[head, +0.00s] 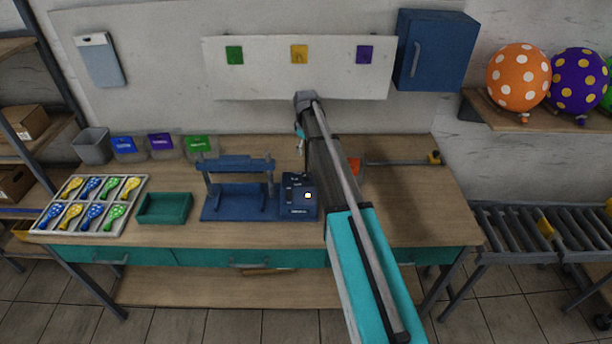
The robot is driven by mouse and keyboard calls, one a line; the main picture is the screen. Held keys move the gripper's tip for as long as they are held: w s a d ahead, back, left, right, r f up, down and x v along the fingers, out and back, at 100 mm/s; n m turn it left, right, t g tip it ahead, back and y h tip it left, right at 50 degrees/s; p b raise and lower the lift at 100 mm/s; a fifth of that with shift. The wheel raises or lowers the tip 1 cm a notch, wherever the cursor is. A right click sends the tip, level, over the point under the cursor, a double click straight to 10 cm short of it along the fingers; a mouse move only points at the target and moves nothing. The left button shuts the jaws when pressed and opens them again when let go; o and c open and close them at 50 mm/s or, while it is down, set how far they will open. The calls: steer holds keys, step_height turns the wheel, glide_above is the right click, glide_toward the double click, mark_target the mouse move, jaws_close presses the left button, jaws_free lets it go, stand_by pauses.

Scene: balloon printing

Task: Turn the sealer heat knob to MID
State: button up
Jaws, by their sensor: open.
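The sealer (222,206) is a dark blue press with two posts and a top bar, standing on the workbench in the head view. Its blue control box (298,212) is at its right end, with small white markings and a bright white spot on the face. The heat knob and its setting are too small to make out. My gripper (302,148) hangs at the far end of my arm, behind and above the control box, apart from it. It is small in the picture and partly hidden by my arm; it is open, and nothing shows in it.
A teal tray (165,222) and a compartment tray of balloons (134,185) lie left of the sealer. Several bins stand at the back left. The bench's right front is clear.

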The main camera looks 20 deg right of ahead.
mark_target(306, 175)
steer(key=shift+f+b, duration=6.35)
steer(key=shift+f, duration=0.25)
steer(key=shift+c, duration=0.2)
jaws_close()
steer(key=shift+m, duration=0.5)
steer(key=m, duration=1)
steer(key=shift+m, duration=0.3)
